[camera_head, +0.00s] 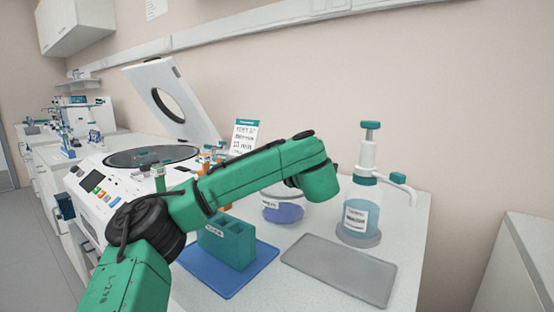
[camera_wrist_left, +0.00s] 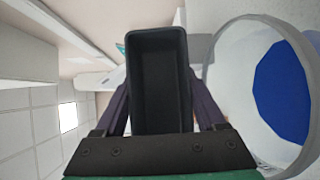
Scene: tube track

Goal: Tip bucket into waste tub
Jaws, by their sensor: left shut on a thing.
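My left gripper (camera_wrist_left: 162,98) is shut on a black rectangular bucket (camera_wrist_left: 160,38), held between its two fingers in the left wrist view. The bucket's dark hollow shows; I cannot make out any contents. The waste tub (camera_wrist_left: 224,78) is round and translucent, with blue inside, close to the right of the bucket and apart from it in that view. In the head view the tub (camera_head: 270,210) stands on the bench, partly behind my green left arm. There the gripper and bucket are hidden behind the arm's end. My right gripper is not in view.
A teal rack (camera_head: 229,242) stands on a blue mat (camera_head: 262,262) before the arm. A grey tray (camera_head: 340,270) lies empty at front right. A pump bottle (camera_head: 360,215) stands behind it. The centrifuge (camera_head: 105,192), lid raised, is at left. A small sign (camera_head: 243,135) stands behind.

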